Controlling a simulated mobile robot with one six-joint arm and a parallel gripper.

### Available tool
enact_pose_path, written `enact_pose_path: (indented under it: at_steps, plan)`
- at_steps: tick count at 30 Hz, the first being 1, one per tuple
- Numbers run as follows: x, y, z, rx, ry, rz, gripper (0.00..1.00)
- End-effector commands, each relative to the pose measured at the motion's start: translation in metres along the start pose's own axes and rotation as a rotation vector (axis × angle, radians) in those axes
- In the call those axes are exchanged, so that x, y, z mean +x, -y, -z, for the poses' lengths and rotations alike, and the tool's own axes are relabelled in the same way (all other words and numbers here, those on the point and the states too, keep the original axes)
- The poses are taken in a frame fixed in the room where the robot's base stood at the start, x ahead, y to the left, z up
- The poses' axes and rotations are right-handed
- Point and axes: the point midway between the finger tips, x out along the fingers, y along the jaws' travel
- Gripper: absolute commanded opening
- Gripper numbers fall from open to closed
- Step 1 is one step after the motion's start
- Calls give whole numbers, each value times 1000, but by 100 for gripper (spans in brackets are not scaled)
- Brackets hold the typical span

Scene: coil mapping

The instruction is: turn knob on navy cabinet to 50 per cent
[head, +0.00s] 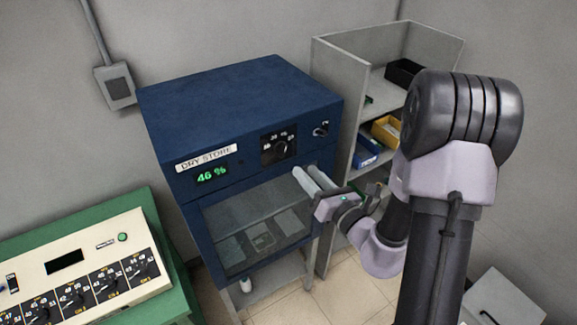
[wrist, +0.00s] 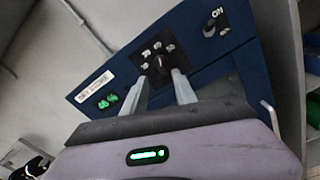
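The navy cabinet (head: 240,95) has a "DRY STORE" label and a green display (head: 211,174) reading 46 %. Its black knob (head: 279,148) sits on a black dial plate with white numbers at the upper right of the front. The knob also shows in the wrist view (wrist: 158,63), just beyond the fingertips. My gripper (head: 304,169) is open and empty, its two pale fingers apart, below and right of the knob in the head view. In the wrist view my gripper (wrist: 160,76) points at the dial; whether a finger touches it I cannot tell.
An ON switch (head: 320,129) is right of the dial. A glass door (head: 255,225) lies below. A grey shelf (head: 335,75) with bins stands close on the right. A cream panel with several knobs (head: 80,262) rests on a green bench at left.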

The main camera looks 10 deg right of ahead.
Motion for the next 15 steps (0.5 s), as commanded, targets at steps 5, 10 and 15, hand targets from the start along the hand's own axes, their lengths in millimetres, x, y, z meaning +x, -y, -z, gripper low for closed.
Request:
enact_pose_path:
  at_steps: [5,10,15]
  plan:
    - [12,3,10,1,9,6,34]
    - [57,-2,-4,10,4,9,34]
    - [88,-1,-3,11,4,11,34]
